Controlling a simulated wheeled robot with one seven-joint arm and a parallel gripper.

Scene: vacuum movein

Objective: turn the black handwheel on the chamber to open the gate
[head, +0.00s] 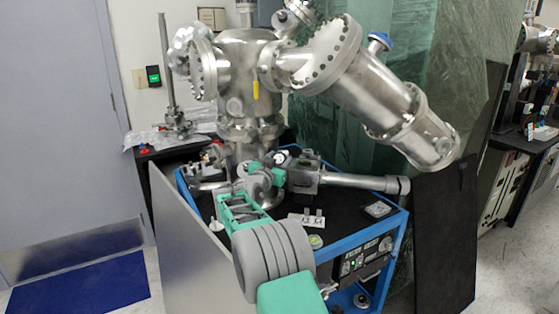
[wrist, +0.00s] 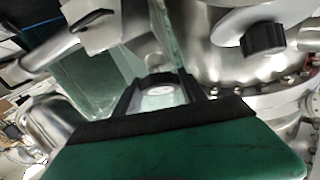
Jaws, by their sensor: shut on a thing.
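The steel chamber (head: 247,85) stands on the cart in the head view. My gripper (head: 272,176) is at its lower front, at the end of my green and grey arm. In the wrist view, the two dark fingers of my gripper (wrist: 163,88) are closed around a dark piece with a pale round face, which appears to be the black handwheel (wrist: 160,91). The fingers hide most of it. I cannot tell how far it is turned or where the gate stands.
A black knob (wrist: 263,38) sits on the steel body, right of my fingers. A steel tube (head: 362,182) reaches right above the black top of the blue-framed cart (head: 392,228). A grey panel (head: 190,245) stands at the cart's left.

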